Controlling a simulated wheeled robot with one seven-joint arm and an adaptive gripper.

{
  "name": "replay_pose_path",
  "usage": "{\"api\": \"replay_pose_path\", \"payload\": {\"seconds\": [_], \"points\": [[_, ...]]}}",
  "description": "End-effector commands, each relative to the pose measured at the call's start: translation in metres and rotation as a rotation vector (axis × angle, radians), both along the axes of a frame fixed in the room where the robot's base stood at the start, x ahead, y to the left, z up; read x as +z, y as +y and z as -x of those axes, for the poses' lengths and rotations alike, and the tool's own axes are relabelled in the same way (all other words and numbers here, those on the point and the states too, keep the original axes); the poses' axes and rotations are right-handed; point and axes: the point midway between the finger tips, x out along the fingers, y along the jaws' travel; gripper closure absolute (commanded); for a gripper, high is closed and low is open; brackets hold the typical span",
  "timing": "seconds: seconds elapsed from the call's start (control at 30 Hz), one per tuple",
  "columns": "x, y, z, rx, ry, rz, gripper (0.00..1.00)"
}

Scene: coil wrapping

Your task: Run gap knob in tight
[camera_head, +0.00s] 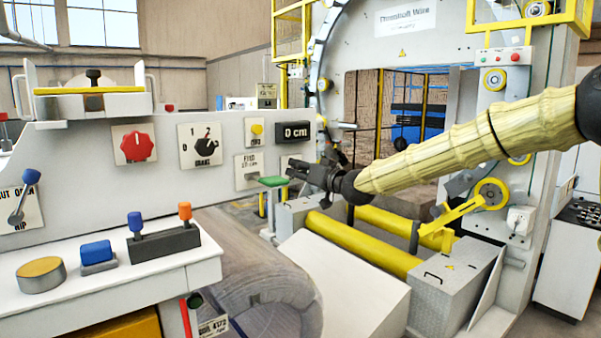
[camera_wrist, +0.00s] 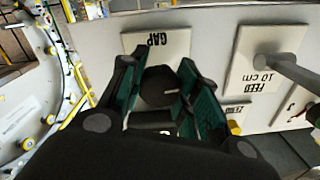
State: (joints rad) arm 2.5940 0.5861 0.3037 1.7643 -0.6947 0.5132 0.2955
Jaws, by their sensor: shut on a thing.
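The gap knob (camera_wrist: 158,86) is a dark round knob with a pale pointer mark, in front of a white plate marked GAP (camera_wrist: 155,42) that appears upside down in the wrist view. My gripper (camera_wrist: 160,96) has its two dark green-padded fingers on either side of the knob and is shut on it. In the head view my gripper (camera_head: 294,170) reaches from the right to the right end of the grey panel (camera_head: 75,145). The knob is hidden behind the fingers there. A display (camera_head: 295,132) above reads 0 cm.
A FEED 10 cm plate (camera_wrist: 262,72) with a grey rod stands beside the GAP plate. A green-topped part (camera_head: 272,181) sits just left of my gripper. A red knob (camera_head: 135,146) and a numbered black selector (camera_head: 206,146) are further left. Yellow rollers (camera_head: 365,243) lie below my arm.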

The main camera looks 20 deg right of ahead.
Motion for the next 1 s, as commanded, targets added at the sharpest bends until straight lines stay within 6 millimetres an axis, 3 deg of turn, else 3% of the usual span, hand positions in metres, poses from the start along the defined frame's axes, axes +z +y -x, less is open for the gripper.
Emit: {"api": "replay_pose_path", "payload": {"seconds": [1.0], "points": [[-0.005, -0.0002, 0.0004, 0.0, 0.327, -0.899, 0.92]]}}
